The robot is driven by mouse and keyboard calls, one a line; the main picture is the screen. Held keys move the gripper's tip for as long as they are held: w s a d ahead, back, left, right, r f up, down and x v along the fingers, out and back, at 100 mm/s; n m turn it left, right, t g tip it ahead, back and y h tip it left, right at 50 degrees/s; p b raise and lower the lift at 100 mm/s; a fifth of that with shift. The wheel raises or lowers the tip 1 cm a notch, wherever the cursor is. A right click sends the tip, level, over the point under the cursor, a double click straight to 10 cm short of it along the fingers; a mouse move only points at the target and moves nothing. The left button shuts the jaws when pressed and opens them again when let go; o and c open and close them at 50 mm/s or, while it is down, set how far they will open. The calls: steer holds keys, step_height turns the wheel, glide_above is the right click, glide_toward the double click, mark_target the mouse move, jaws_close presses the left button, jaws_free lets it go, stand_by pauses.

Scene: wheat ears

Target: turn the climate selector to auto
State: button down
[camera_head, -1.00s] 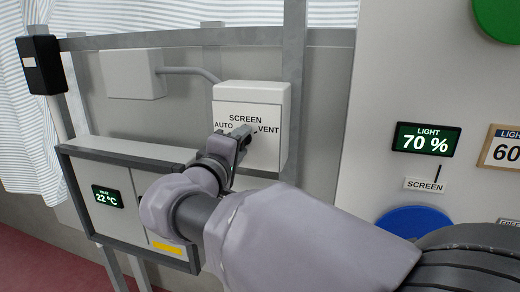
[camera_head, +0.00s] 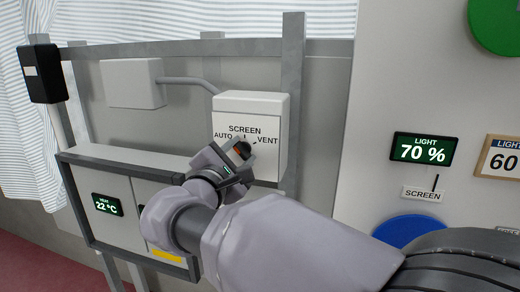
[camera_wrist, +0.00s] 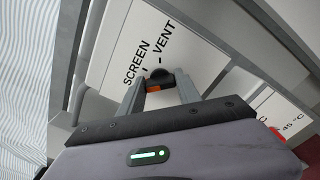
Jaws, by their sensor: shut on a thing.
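The selector box (camera_head: 276,110) is a white wall box labelled SCREEN, with AUTO at left and VENT at right. Its dark knob (camera_head: 243,149) with an orange part is on the front face below the labels. My gripper (camera_head: 238,154) is shut on the knob, and its wrist is rolled. In the wrist view the dark knob (camera_wrist: 160,76) and the orange part lie between the fingertips of my gripper (camera_wrist: 160,86). SCREEN and VENT can be read there; AUTO is not in view. The fingers partly cover the knob, so I cannot tell which label it points to.
A grey metal frame (camera_head: 292,90) surrounds the box. A cabinet with a 22 °C display (camera_head: 107,204) is below left, and a small white box (camera_head: 133,83) is at upper left. A panel with a 70 % light display (camera_head: 423,148) stands at right.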

steer(key=shift+n+p, duration=0.7)
steer(key=shift+n, duration=0.9)
steer(key=c, duration=0.8)
jaws_free()
steer(key=shift+c, duration=0.2)
steer(key=p+v, duration=0.2)
steer(key=v, duration=1.5)
steer(key=shift+s+a, duration=0.15)
steer(key=shift+s, duration=0.05)
